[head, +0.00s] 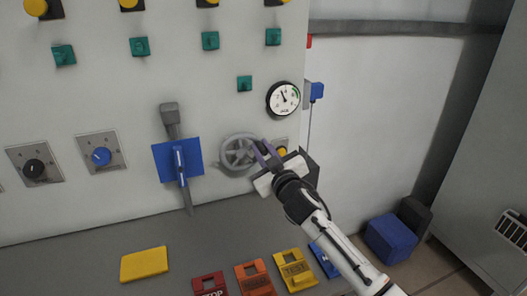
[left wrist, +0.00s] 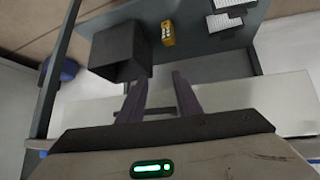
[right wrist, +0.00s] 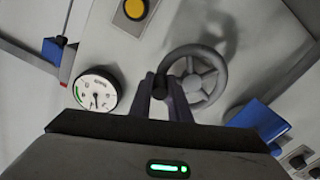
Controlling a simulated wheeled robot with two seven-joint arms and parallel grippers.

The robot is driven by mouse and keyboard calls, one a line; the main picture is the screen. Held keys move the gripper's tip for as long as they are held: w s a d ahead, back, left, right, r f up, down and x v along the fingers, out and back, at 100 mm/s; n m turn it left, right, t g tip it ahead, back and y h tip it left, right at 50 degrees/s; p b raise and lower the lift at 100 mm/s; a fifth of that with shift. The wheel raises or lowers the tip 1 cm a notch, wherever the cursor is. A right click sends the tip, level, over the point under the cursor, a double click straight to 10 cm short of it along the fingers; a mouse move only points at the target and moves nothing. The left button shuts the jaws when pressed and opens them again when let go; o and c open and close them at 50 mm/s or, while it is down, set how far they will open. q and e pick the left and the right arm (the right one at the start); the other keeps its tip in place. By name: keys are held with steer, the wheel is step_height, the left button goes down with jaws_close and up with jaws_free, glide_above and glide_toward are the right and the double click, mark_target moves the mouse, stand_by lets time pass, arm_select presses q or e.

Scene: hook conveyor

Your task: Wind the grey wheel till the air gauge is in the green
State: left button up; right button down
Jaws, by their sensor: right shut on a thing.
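The grey wheel (head: 236,154) is mounted on the pale panel and has spokes and a small dark handle knob. It also shows in the right wrist view (right wrist: 207,75). My right gripper (head: 264,151) is shut on the knob (right wrist: 160,88) at the rim's edge. The round air gauge (head: 283,98) is above and right of the wheel. Its needle points up and slightly left in the head view, outside the green band on the dial's right. The gauge also shows in the right wrist view (right wrist: 97,91). My left gripper (left wrist: 160,82) is open and empty, seen only in the left wrist view.
A yellow button (head: 281,152) is close behind my right gripper. Coloured tags, including an orange one (head: 255,279), lie on the ledge below. A dark box (left wrist: 120,50) is ahead of my left gripper.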

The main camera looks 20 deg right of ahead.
mark_target(244, 136)
steer(key=r+n, duration=0.1)
steer(key=n, duration=0.1)
steer(key=a+r+n, duration=0.1)
steer(key=n, duration=0.1)
steer(key=shift+a+n, duration=0.1)
steer(key=shift+n, duration=0.2)
steer(key=a+n, duration=0.1)
steer(key=n, duration=0.1)
steer(key=r+n, duration=0.1)
steer(key=n, duration=0.1)
steer(key=shift+a+r+n, duration=0.1)
steer(key=shift+a+n, duration=0.2)
steer(key=shift+a, duration=0.1)
steer(key=n, duration=0.1)
steer(key=a+n, duration=0.1)
steer(key=shift+a+r+n, duration=0.15)
steer(key=shift+r+n, duration=0.05)
steer(key=shift+n, duration=0.2)
steer(key=a+n, duration=0.1)
steer(key=n, duration=0.1)
steer(key=shift+s+a+n, duration=0.1)
steer(key=shift+a+n, duration=0.05)
steer(key=shift+n, duration=0.15)
steer(key=shift+a+f+n, duration=0.2)
steer(key=shift+a+n, duration=0.35)
steer(key=shift+n, duration=0.6)
steer(key=shift+a+f+n, duration=0.15)
steer(key=shift+a+n, duration=0.35)
steer(key=shift+n, duration=0.65)
